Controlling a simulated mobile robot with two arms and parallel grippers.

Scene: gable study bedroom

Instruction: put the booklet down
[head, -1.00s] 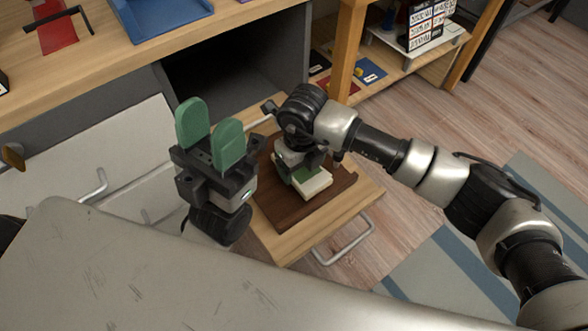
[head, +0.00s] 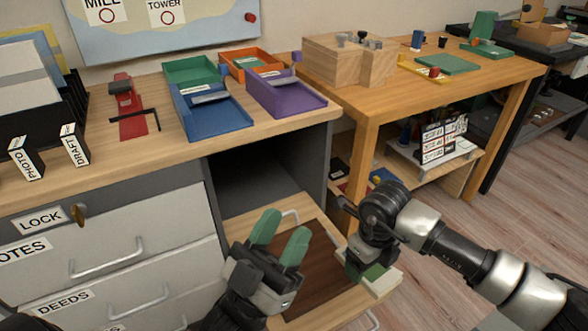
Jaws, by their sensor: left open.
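The booklet (head: 386,284) is a small cream block at the right end of the open drawer. My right gripper (head: 370,273) is at it, with a green finger pad against its upper side, and appears shut on it. Whether the booklet touches what is below cannot be told. My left gripper (head: 279,240) is open and empty, its two green fingers pointing up in front of the drawer.
The desk top holds blue (head: 213,117), purple (head: 287,97), green and orange trays and a red device (head: 124,96). Closed labelled drawers (head: 130,230) are at left. A wooden table (head: 440,80) with a box stands at right. Floor is clear at far right.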

